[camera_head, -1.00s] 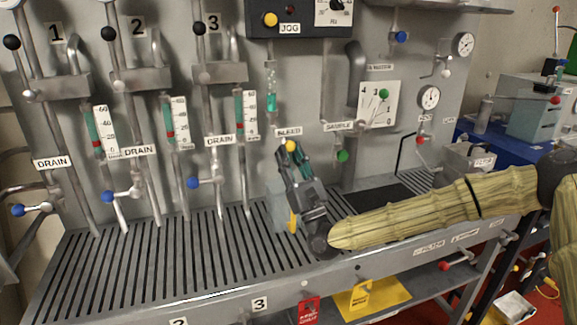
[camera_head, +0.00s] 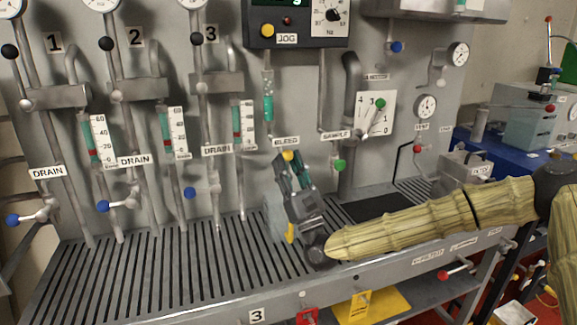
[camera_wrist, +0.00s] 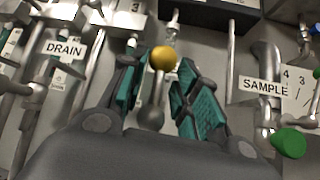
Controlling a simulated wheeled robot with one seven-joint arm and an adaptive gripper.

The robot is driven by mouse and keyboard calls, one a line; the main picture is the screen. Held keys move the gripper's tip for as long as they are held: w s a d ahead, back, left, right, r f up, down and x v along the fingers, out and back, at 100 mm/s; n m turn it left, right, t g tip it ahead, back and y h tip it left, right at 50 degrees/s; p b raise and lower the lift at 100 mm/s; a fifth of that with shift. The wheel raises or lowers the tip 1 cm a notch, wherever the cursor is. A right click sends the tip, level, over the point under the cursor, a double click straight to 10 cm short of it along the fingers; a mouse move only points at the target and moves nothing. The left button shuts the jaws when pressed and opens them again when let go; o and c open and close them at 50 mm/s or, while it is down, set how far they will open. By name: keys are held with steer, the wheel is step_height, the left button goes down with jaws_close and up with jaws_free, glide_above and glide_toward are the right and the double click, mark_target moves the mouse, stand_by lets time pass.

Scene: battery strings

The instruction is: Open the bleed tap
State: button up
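The bleed tap's yellow ball knob (camera_head: 288,155) sits just below the BLEED label (camera_head: 286,141) on the grey panel. In the wrist view the yellow knob (camera_wrist: 163,58) lies between my fingertips, close to both. A grey rounded part (camera_wrist: 150,117) shows below it, between the fingers. My gripper (camera_head: 291,168) is raised to the knob from below, with its teal-padded fingers apart. In the wrist view my gripper (camera_wrist: 160,75) looks open around the knob; I cannot tell whether either finger touches it. The tap's body is mostly hidden behind the gripper in the head view.
The SAMPLE tap's green knob (camera_head: 339,165) is close on the right. The blue DRAIN knob (camera_head: 190,193) is on the left. A sight tube (camera_head: 268,108) stands above the bleed label. A slotted grey tray (camera_head: 150,275) runs below.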

steer(key=v, duration=1.2)
steer(key=shift+f, duration=0.1)
